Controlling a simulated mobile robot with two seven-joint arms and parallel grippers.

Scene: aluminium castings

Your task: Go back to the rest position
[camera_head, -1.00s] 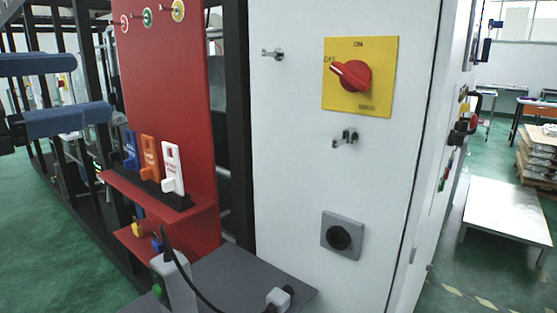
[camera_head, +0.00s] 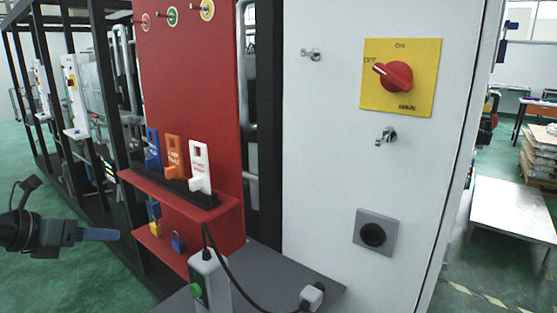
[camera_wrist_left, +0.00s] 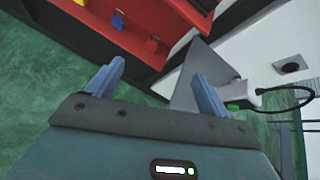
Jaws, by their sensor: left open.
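My left gripper (camera_head: 112,235) is at the left edge of the head view, low and over the green floor. Its blue-grey fingers overlap edge-on there. In the left wrist view its two fingers stand wide apart with nothing between them (camera_wrist_left: 160,82), so it is open and empty. It is apart from the red board (camera_head: 190,85) and its shelf. My right gripper is not in view.
The red shelf (camera_head: 228,212) carries blue, orange and white tags (camera_head: 200,165); padlocks (camera_head: 178,242) sit below. A white cabinet (camera_head: 330,140) has a red switch (camera_head: 393,76) and a socket (camera_head: 372,235). A grey ledge (camera_head: 265,262) holds a corded device (camera_head: 208,278).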

